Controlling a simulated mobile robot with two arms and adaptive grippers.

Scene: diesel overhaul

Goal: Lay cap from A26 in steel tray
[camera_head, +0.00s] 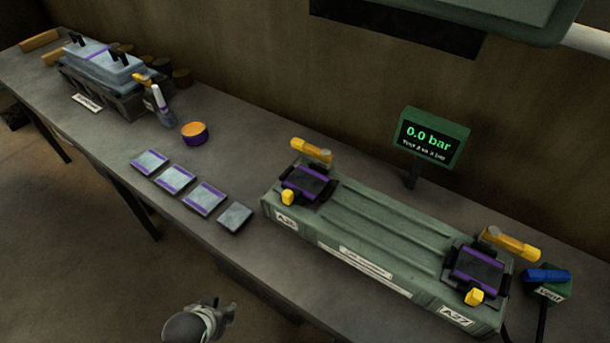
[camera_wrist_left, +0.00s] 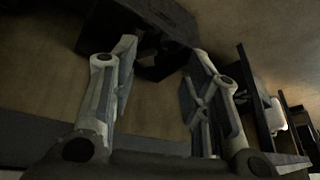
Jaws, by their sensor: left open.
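The long green housing (camera_head: 375,235) on the bench carries an A26 label (camera_head: 286,220) at its left end. A dark cap with purple edges (camera_head: 305,184) sits on top at that end, with a yellow lever behind it and a yellow knob in front. I cannot tell which thing is the steel tray. My left gripper (camera_head: 222,310) is in front of the bench, apart from everything; in the left wrist view its fingers (camera_wrist_left: 160,80) are spread and empty. My right gripper is out of view.
A similar cap (camera_head: 477,268) sits at the A27 end. A display (camera_head: 432,138) reading 0.0 bar stands behind; a vent post with blue handle (camera_head: 547,275) stands right. An orange-topped round tin (camera_head: 194,132) and a grey box assembly (camera_head: 105,75) stand left.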

